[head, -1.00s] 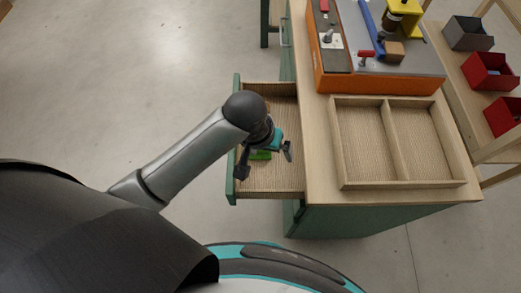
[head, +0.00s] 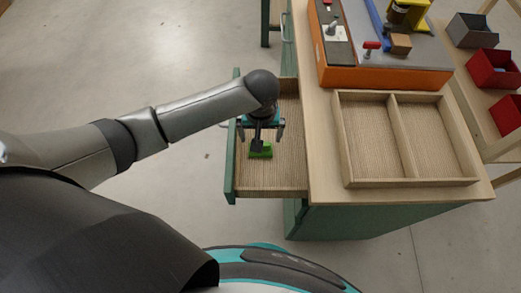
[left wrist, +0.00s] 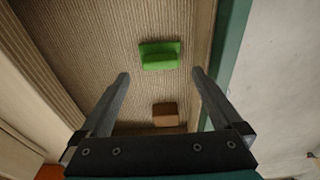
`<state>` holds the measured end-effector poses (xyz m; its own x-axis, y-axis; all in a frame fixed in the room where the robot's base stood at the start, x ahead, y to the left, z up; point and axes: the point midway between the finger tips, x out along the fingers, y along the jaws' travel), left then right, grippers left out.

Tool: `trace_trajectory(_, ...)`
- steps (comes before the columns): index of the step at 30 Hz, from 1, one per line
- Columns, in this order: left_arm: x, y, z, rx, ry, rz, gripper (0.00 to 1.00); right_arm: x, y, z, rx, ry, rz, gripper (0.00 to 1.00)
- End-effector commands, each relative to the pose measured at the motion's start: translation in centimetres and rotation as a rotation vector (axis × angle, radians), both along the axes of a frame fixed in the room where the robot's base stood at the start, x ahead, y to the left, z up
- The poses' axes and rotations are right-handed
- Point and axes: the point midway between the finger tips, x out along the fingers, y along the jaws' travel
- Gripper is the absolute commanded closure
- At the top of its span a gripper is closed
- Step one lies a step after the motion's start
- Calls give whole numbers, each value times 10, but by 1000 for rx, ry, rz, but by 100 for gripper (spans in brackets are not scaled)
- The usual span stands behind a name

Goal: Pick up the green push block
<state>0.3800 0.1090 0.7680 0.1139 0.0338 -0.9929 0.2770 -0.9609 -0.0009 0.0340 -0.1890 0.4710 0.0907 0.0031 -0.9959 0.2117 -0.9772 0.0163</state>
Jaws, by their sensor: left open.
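The green push block (head: 262,154) lies on the floor of the open drawer (head: 285,178). The head view shows it partly covered by my left gripper. In the left wrist view the green push block (left wrist: 160,56) is fully visible, with a flat base and a raised ridge. My left gripper (head: 261,134) is open and empty above the drawer. In the left wrist view its fingertips (left wrist: 160,76) stand apart, with the block just beyond them, roughly centred between them. My right gripper is not in view.
A brown block (left wrist: 165,114) also lies in the drawer, between the fingers in the left wrist view. The green drawer front (head: 231,165) is close on the left. A divided wooden tray (head: 408,183) sits on the bench top, below an orange-sided workstation (head: 385,77).

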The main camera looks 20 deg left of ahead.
Motion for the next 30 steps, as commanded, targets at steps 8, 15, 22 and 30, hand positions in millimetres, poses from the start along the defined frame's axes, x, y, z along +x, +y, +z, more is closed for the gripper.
trace_trajectory(8,3,0,-21,1,-2,-1,0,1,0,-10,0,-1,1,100)
trace_trajectory(15,5,2,-55,2,-2,-1,0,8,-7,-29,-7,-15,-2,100)
trace_trajectory(22,6,3,-68,0,-2,-2,0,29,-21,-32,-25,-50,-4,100)
trace_trajectory(30,6,2,-67,0,-2,-2,9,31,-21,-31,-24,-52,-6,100)
